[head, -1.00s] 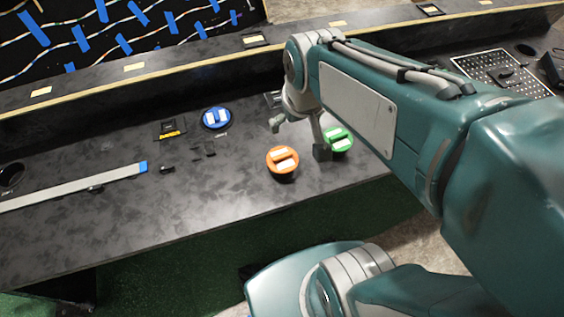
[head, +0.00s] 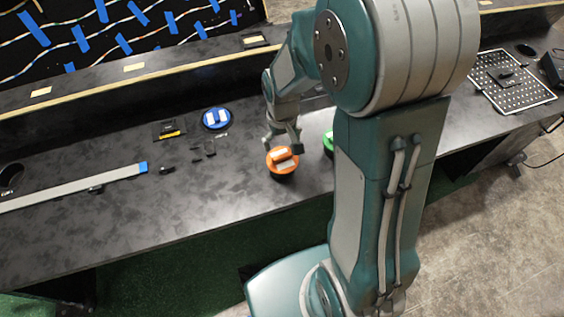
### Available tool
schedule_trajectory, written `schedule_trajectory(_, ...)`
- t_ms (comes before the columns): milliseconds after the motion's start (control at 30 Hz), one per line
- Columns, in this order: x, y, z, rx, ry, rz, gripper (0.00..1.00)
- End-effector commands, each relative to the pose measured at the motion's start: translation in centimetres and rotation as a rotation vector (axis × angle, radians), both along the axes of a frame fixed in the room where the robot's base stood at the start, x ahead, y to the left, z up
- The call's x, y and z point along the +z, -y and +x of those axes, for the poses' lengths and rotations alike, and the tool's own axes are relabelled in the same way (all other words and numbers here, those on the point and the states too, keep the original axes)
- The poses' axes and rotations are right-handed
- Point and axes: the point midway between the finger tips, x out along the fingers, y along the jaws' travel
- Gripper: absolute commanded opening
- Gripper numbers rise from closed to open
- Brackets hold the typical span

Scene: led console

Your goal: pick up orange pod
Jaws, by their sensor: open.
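The orange pod (head: 282,163) stands on the dark console top near its front edge. It is a round orange disc with a raised, pale-topped bar. My gripper (head: 282,138) is open just behind and above the pod, its fingers pointing down toward it. I cannot tell whether a finger touches the pod. My arm comes in from the right and hides part of the console.
A green pod (head: 328,142) stands right of the orange pod, mostly hidden by my arm. A blue pod (head: 216,118) stands back left. Small black parts (head: 203,151) and a long grey strip (head: 75,188) lie left. A perforated tray (head: 512,84) is far right.

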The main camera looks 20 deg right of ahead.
Motion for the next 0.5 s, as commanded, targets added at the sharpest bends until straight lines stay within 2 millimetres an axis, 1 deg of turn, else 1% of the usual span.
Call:
schedule_trajectory(33, -0.5, 0.0, 0.0, 0.000, -0.001, 0.000, 1.00)
schedule_trajectory(167, -1.5, 0.0, 0.0, 0.000, 0.000, 0.000, 1.00)
schedule_trajectory(400, -5.1, -0.1, -0.2, 0.000, -0.002, 0.000, 1.00)
schedule_trajectory(500, -5.9, 0.0, -0.1, 0.000, 0.000, 0.000, 1.00)
